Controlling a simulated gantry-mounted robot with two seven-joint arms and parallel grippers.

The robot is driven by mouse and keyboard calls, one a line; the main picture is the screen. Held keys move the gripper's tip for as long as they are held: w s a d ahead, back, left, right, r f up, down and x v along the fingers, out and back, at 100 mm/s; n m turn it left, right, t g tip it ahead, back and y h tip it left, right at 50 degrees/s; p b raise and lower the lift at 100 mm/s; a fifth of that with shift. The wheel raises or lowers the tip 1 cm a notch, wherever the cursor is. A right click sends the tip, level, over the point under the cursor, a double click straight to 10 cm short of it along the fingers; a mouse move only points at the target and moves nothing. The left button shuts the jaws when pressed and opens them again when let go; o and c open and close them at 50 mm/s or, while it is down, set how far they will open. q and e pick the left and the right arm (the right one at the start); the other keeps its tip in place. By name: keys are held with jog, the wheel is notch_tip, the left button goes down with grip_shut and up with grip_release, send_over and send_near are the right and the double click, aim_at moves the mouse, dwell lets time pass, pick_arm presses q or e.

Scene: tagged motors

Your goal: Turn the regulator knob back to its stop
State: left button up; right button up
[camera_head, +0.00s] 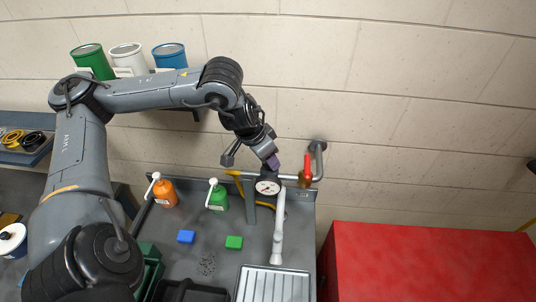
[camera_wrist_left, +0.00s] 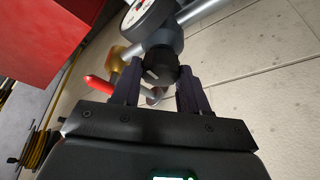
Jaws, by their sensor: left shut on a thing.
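The regulator knob (camera_wrist_left: 160,67) is black with a pale mark on its face. It sits between the two dark fingers of my left gripper (camera_wrist_left: 157,82) in the left wrist view, and the gripper is shut on it. The regulator's round white pressure gauge (camera_wrist_left: 142,10) is just beyond the knob; it also shows in the head view (camera_head: 268,187). In the head view my left gripper (camera_head: 272,162) comes down from above, behind the gauge, and largely hides the knob. My right gripper is not in view.
A red-handled lever (camera_head: 307,165) on a brass valve stands close to the right of the gauge, on a grey pipe (camera_head: 318,150). Orange (camera_head: 164,191) and green (camera_head: 217,197) bottles stand to the left. A red cabinet (camera_head: 430,262) is at the right.

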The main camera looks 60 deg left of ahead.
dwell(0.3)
pick_arm(q)
jog(key=o, duration=1)
jog(key=shift+o, duration=0.2)
jog(key=v, duration=1)
jog(key=shift+r, duration=0.4)
jog(key=shift+s, duration=0.15)
